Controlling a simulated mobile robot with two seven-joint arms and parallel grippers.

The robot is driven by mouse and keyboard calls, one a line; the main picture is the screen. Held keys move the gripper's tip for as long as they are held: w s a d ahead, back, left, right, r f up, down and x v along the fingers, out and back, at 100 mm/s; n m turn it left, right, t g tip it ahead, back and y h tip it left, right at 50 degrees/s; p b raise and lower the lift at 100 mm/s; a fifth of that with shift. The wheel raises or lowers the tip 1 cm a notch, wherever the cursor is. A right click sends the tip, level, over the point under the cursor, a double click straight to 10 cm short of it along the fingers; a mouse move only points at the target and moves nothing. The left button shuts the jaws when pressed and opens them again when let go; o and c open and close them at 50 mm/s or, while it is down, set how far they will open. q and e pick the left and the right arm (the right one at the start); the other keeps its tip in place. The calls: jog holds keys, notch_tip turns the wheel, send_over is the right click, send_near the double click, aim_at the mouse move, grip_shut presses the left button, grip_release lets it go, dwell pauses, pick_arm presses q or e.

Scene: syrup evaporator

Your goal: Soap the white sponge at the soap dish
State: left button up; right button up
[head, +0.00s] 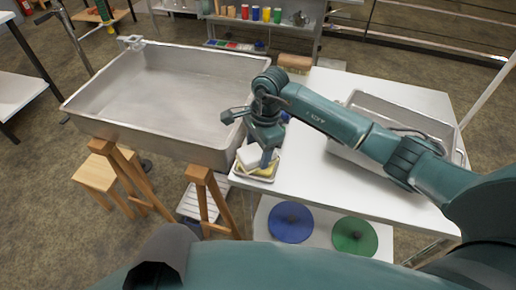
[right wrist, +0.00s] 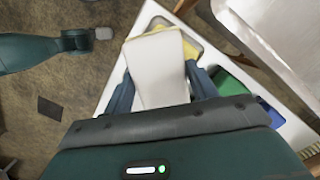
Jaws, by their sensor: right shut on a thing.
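My right gripper (head: 262,154) is over the near left corner of the white table. It is shut on the white sponge (head: 248,155), a pale block that shows large between the two fingers in the right wrist view (right wrist: 158,75). The soap dish (head: 253,177) lies right below, a small pale tray with yellow soap (head: 268,170) in it. In the right wrist view, the yellow soap (right wrist: 157,29) shows past the sponge's far end. The sponge hides part of the dish, and I cannot tell whether it touches the soap. My left gripper is not seen.
A large metal pan (head: 165,85) on wooden trestles stands left, close to the dish. A metal tray (head: 350,150) sits on the table (head: 310,185) under my right arm. A wooden-backed brush (head: 294,63) lies at the back. Blue (head: 291,222) and green (head: 354,236) discs lie below.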

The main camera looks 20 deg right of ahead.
aim_at(258, 150)
jog(key=shift+r+p, duration=1.85)
jog(key=shift+r, duration=1.65)
